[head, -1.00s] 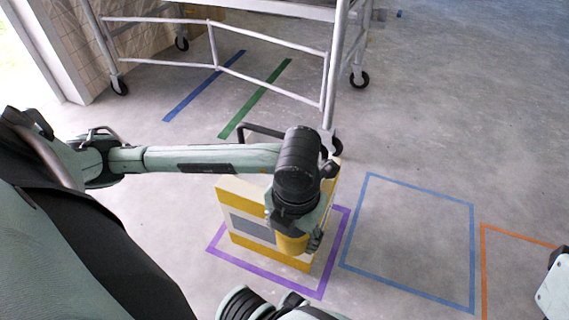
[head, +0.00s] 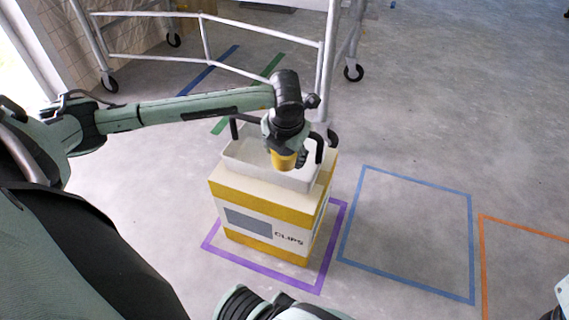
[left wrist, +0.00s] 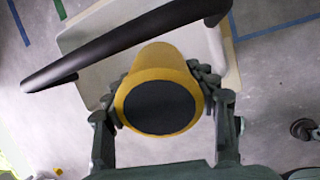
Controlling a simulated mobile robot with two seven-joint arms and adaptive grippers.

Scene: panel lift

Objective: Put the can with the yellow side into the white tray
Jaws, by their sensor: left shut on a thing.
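My left gripper (head: 287,150) is shut on the can (left wrist: 160,88), which has a yellow side and a dark round end, seen end-on in the left wrist view. In the head view the yellow can (head: 283,160) hangs below the gripper, over or just inside the white tray (head: 240,158). I cannot tell whether it touches the tray floor. The tray has dark handles and sits on top of a yellow and white box (head: 260,222) marked CLIPS. It also shows behind the can in the left wrist view (left wrist: 95,80).
The box stands within a purple floor outline (head: 308,285). Blue (head: 405,235) and orange (head: 520,225) floor outlines to the right are empty. A wheeled metal scaffold (head: 205,40) stands behind. Open concrete floor lies to the right.

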